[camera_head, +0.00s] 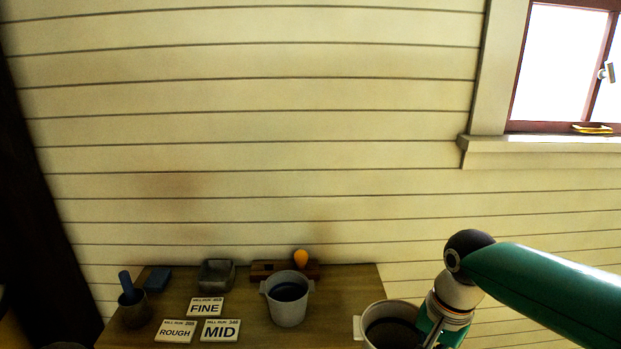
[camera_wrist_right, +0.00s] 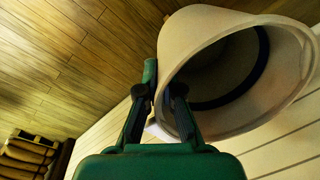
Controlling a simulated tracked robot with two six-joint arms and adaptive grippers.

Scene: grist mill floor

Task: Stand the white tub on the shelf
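The white tub (camera_head: 374,316) is at the bottom edge of the head view, by the table's right end, with its dark inside showing and a lug on its left. Its base is cut off, so I cannot tell whether it touches anything below. My right gripper (camera_head: 436,328) is at the tub's right side. In the right wrist view the tub (camera_wrist_right: 205,32) shows its open mouth, and the gripper's fingers (camera_wrist_right: 160,100) are closed about its near wall or rim. My left gripper is not in view. I cannot make out the shelf for certain.
A second, greyer tub (camera_head: 288,308) stands on the wooden table (camera_head: 250,325). Left of it are FINE (camera_head: 206,307), ROUGH (camera_head: 175,331) and MID (camera_head: 220,330) cards, a stone bowl (camera_head: 216,275) and a mortar (camera_head: 134,310). A plank wall (camera_head: 250,150) rises behind.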

